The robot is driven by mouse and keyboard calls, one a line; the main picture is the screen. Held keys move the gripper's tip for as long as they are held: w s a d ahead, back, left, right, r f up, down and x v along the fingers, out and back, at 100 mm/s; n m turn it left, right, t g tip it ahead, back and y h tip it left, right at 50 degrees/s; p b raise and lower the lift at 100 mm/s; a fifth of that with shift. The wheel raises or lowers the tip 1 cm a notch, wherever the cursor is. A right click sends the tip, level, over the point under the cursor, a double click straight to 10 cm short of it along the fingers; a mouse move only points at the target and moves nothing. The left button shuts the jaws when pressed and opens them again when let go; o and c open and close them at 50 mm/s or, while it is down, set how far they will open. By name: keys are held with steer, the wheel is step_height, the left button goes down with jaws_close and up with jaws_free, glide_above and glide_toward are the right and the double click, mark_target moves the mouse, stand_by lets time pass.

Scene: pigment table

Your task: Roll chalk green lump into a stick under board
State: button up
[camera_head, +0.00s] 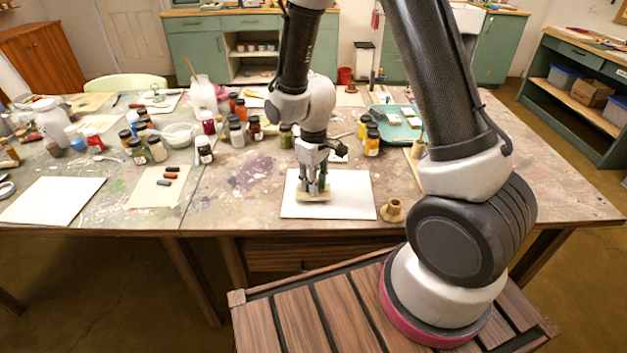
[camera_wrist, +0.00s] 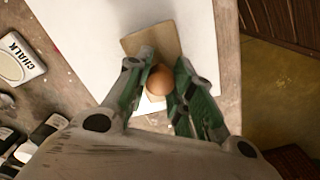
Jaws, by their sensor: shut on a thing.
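My gripper (camera_head: 313,186) points down over a white slab (camera_head: 352,207) near the table's front edge. It is shut on the round wooden knob (camera_wrist: 158,80) of a small tan board (camera_head: 314,197). In the wrist view the knob sits between my green-padded fingers (camera_wrist: 163,78), and the flat board (camera_wrist: 153,42) shows beyond them. The board is over the white slab (camera_wrist: 90,25); whether it touches the slab I cannot tell. No chalk green lump shows in either view; what lies under the board is hidden.
A sheet (camera_head: 150,195) with several short coloured sticks lies to the left. Pigment jars (camera_head: 255,128) stand behind the slab, more jars (camera_head: 372,140) to the back right. A wooden spool-like piece (camera_head: 393,211) stands right of the slab. A container marked CHALK (camera_wrist: 18,62) shows in the wrist view.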

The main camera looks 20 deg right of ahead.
steer(key=shift+r, duration=4)
